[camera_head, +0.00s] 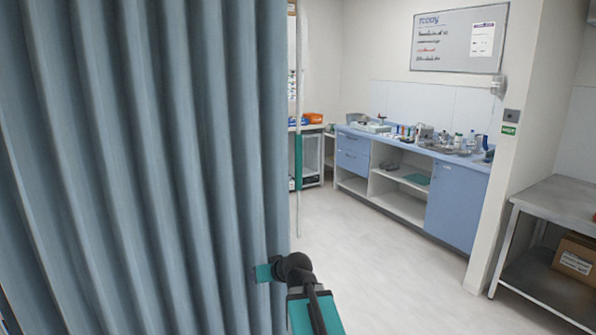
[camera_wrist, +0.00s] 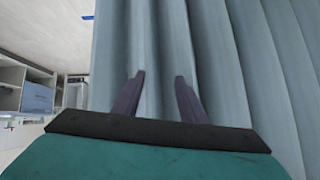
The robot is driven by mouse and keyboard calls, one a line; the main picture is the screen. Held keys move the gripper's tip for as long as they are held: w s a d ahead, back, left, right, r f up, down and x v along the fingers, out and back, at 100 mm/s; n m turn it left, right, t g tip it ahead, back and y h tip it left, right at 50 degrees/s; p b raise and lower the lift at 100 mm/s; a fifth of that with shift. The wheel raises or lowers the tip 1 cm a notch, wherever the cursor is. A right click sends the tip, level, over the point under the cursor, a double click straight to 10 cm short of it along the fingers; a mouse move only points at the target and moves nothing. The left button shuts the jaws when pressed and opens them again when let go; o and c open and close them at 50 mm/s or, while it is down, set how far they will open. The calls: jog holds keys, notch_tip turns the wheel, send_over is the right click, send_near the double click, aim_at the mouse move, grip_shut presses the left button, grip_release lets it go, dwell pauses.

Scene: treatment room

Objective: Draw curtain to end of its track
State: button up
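A blue-grey pleated curtain (camera_head: 150,150) fills the left half of the head view, hanging in vertical folds. Its right edge hangs near the picture's middle. A thin pale rod (camera_head: 298,90) with a teal sleeve hangs just beside that edge. My gripper (camera_head: 265,272) is low at the curtain's right edge, facing the cloth; its fingertips cannot be made out there. In the wrist view my gripper's two dark fingers (camera_wrist: 160,77) stand apart, with curtain folds (camera_wrist: 225,70) behind and between them. I cannot tell whether they touch the cloth. The curtain's track is out of view.
Clear pale floor (camera_head: 370,285) lies right of the curtain. A blue counter (camera_head: 456,200) with bottles and trays stands along the back wall. A metal table (camera_head: 562,200) with a cardboard box (camera_head: 575,260) beneath is at the right. A shelf (camera_head: 313,155) stands behind the rod.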

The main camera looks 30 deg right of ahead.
jog(key=s+d+r+t+h, duration=0.1)
jog(key=d+r, duration=0.3)
jog(key=r, duration=0.8)
jog(key=s+d+r+t+h+b, duration=0.1)
jog(key=d+r, duration=0.4)
jog(key=r, duration=0.7)
jog(key=s+d+r+t+h+b, duration=0.1)
jog(key=s+d+r+t+h, duration=0.2)
jog(key=r, duration=0.9)
jog(key=shift+s+d+r+m+t, duration=0.2)
jog(key=shift+s+d+m+t, duration=0.2)
jog(key=shift+s+d+t, duration=0.5)
jog(key=shift+w+a, duration=0.2)
jog(key=shift+w, duration=0.15)
jog(key=p+x, duration=0.3)
jog(key=x, duration=1)
jog(key=shift+w+r, duration=0.15)
jog(key=shift+w, duration=0.15)
